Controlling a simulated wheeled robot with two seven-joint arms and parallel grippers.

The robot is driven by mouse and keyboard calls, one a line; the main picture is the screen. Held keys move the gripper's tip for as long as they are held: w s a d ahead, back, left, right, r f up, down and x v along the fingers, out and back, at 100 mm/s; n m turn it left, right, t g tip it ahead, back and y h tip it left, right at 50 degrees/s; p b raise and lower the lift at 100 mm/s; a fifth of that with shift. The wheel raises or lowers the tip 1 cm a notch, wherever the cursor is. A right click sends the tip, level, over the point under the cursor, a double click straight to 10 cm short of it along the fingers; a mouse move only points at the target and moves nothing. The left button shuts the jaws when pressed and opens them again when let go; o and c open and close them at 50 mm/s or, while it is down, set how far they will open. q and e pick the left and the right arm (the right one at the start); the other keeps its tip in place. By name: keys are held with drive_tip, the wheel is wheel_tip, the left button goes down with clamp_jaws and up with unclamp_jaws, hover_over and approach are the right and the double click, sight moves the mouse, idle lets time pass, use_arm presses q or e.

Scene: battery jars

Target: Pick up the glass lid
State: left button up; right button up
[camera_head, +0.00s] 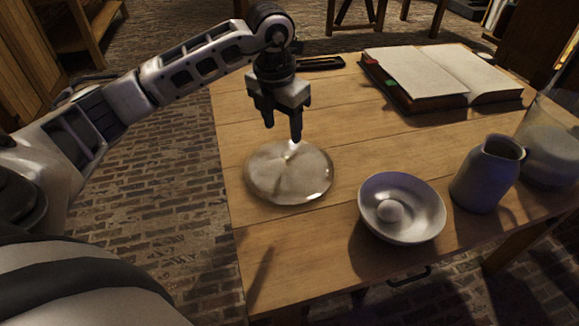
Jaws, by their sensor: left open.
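The glass lid (287,178) is a clear round disc with a small knob (292,149) at its top. It lies on the left part of the wooden table. My left gripper (283,133) points down over the far side of the lid, with its fingers apart. One fingertip is right by the knob; I cannot tell whether it touches. Nothing is held between the fingers. My right gripper is not in view.
A grey bowl with a round lump (401,209), a grey pitcher (487,174) and a glass jar (550,145) stand right of the lid. An open book (440,75) lies at the back. The wooden table (330,265) is bare at front left.

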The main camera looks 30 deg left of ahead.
sight(288, 152)
use_arm(q)
drive_tip(key=f, duration=0.3)
drive_tip(key=w+f, duration=0.1)
drive_tip(key=f, duration=0.5)
drive_tip(key=shift+w+d+f, duration=0.15)
drive_tip(key=shift+w+f, duration=0.05)
drive_tip(key=shift+w, duration=0.2)
clamp_jaws()
